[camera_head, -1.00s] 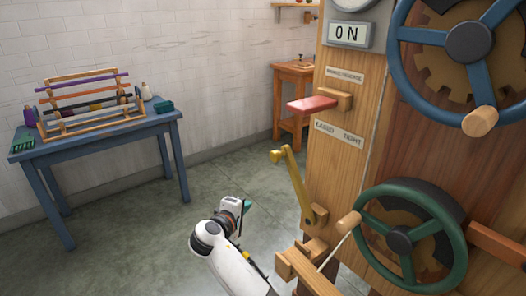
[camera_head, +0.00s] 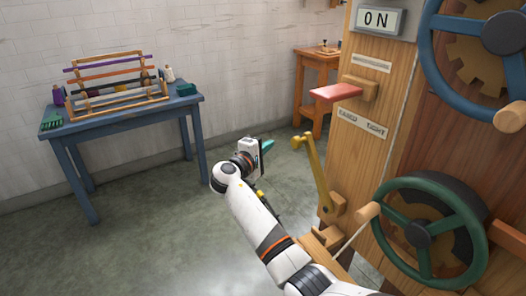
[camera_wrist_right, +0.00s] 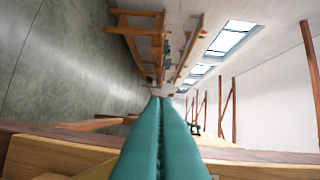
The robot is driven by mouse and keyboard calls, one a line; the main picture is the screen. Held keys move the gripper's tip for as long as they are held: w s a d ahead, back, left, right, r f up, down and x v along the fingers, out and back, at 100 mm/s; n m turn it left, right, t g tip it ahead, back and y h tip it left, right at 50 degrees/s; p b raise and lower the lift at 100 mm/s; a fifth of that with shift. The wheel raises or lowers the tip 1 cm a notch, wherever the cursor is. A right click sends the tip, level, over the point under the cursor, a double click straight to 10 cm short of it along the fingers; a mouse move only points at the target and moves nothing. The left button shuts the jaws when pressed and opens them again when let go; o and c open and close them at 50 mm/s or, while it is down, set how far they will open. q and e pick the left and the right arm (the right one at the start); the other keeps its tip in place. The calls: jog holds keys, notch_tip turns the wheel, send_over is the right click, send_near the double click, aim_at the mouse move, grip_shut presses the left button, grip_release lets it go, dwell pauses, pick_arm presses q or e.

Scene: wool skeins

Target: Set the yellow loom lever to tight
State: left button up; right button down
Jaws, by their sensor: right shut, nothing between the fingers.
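The yellow lever (camera_head: 317,172) stands on a wooden bracket at the lower left of the wooden loom frame, its knobbed top leaning left in the head view. The label plate (camera_head: 361,123) reading EASED at left and TIGHT at right is above and to the right of the lever. My right gripper (camera_head: 267,146), with teal fingers, is shut and empty. In the picture it is left of the lever's knob, with a visible gap. My left gripper is not in view.
A red paddle (camera_head: 336,92) juts out above the lever. A green handwheel (camera_head: 418,236) is to its right and a blue handwheel (camera_head: 506,36) higher up. A blue table (camera_head: 130,127) with a small rack stands at left. The floor between is clear.

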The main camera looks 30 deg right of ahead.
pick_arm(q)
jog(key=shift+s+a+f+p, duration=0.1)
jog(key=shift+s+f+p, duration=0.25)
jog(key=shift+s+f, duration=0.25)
pick_arm(e)
jog(key=shift+s+d+r, duration=0.1)
jog(key=shift+s+d, duration=0.15)
jog(key=shift+d, duration=0.6)
jog(key=shift+s+d+f, duration=0.1)
jog(key=shift+s+d, duration=0.15)
jog(key=shift+d, duration=0.65)
jog(key=shift+s+d+r, duration=0.1)
jog(key=shift+s+d, duration=0.15)
jog(key=shift+d, duration=0.6)
jog(key=shift+d, duration=0.1)
